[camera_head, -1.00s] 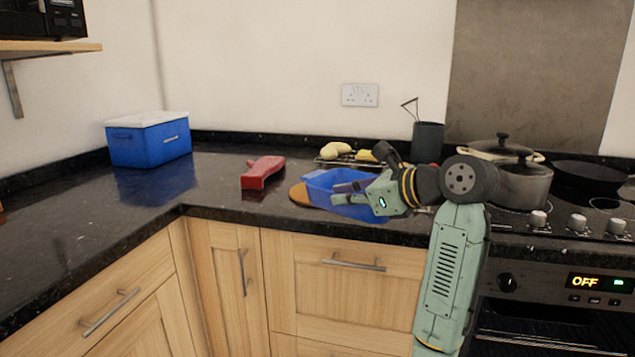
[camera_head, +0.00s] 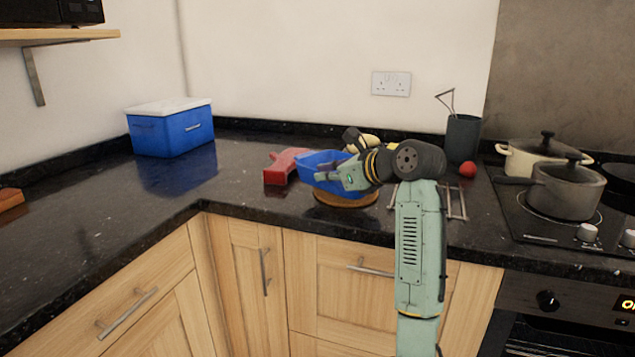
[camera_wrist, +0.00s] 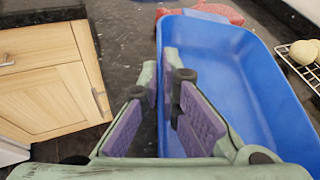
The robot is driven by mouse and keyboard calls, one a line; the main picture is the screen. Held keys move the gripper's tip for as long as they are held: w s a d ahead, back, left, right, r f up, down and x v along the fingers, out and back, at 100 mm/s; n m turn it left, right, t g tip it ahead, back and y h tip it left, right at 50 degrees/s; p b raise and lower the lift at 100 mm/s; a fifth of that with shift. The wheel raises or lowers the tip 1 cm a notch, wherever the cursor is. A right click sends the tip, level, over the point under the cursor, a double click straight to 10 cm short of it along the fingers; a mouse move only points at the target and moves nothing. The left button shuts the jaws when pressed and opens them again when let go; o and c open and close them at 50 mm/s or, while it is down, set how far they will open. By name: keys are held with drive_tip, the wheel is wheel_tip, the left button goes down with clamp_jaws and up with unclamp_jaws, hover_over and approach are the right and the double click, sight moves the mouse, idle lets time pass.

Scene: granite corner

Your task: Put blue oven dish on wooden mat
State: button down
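The blue oven dish (camera_head: 312,163) is in the middle of the head view, over the round wooden mat (camera_head: 345,201), whose front edge shows below it. The dish looks raised and a little tilted; I cannot tell whether its underside touches the mat. My gripper (camera_head: 324,178) is at the dish's near side. In the wrist view my gripper (camera_wrist: 160,76) has one finger outside and one inside the near wall of the dish (camera_wrist: 235,70), closed on that wall. The mat is hidden in the wrist view, and the dish covers its back part.
A red object (camera_head: 283,166) lies close to the dish's left. A blue cooler box (camera_head: 170,132) stands at the back left. A wire rack (camera_head: 455,200), a red fruit (camera_head: 467,169), a dark utensil pot (camera_head: 462,138) and cooking pots (camera_head: 566,190) are to the right. The left counter is mostly clear.

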sight(319, 186)
drive_tip(key=shift+w+a+r, duration=0.1)
drive_tip(key=shift+w+a, duration=0.85)
drive_tip(key=shift+w, duration=0.1)
drive_tip(key=shift+w+a+f+p, duration=0.15)
drive_tip(key=shift+f+p, duration=0.35)
drive_tip(key=shift+f, duration=1.3)
drive_tip(key=shift+f, duration=0.1)
drive_tip(key=c, duration=1.8)
unclamp_jaws()
drive_tip(key=shift+f, duration=0.1)
drive_tip(key=b+v, duration=0.1)
drive_tip(key=v, duration=1.1)
drive_tip(key=shift+b, duration=0.35)
